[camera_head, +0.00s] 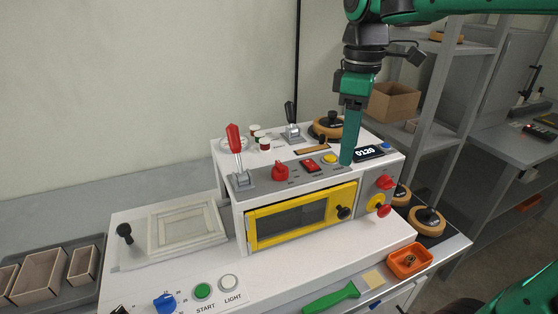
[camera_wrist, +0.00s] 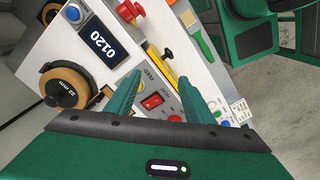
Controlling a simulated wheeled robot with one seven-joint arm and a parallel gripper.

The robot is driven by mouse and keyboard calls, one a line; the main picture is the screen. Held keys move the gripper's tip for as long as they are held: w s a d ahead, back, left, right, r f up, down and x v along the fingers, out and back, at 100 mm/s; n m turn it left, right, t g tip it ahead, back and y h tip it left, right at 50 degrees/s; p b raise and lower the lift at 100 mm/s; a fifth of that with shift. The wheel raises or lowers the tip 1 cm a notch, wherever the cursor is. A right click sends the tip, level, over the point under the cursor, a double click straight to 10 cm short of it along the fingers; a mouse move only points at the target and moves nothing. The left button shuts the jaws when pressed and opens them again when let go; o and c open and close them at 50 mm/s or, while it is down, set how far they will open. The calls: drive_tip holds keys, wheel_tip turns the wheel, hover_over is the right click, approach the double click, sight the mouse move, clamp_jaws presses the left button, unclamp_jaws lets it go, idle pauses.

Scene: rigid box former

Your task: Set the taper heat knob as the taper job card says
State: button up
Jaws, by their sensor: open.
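A red round knob (camera_head: 280,172) sits on the top panel of the white machine (camera_head: 390,238), left of a red rocker switch (camera_head: 311,165). Its label is too small to read, so I cannot tell whether it is the taper heat knob. A blue knob (camera_head: 165,302) is on the front panel, left of the START button. I cannot make out a taper job card; a small white printed sheet (camera_wrist: 241,110) at the right of the wrist view is unreadable. My gripper (camera_head: 347,160) is open and empty above the top panel, near the yellow button (camera_head: 329,158). Its fingers (camera_wrist: 161,78) flank the switch in the wrist view.
A display (camera_head: 368,153) reads 0120. A red-handled lever (camera_head: 236,145) stands left of the red knob and a black lever (camera_head: 291,115) behind. A yellow-framed door (camera_head: 300,217) is in front. An orange tray (camera_head: 409,261) and a green-handled tool (camera_head: 332,297) lie at front right.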

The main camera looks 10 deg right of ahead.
sight(280, 164)
drive_tip(key=w+a+r+n, duration=0.1)
drive_tip(key=a+r+n, duration=0.2)
drive_tip(key=a+n, duration=0.3)
drive_tip(key=w+a+r+n, duration=0.2)
drive_tip(key=a+r+n, duration=0.1)
drive_tip(key=a, duration=0.5)
drive_tip(key=f, duration=1)
drive_tip(key=shift+s+d+f, duration=0.1)
drive_tip(key=shift+s+f, duration=0.1)
drive_tip(key=shift+f, duration=0.2)
drive_tip(key=c, duration=1)
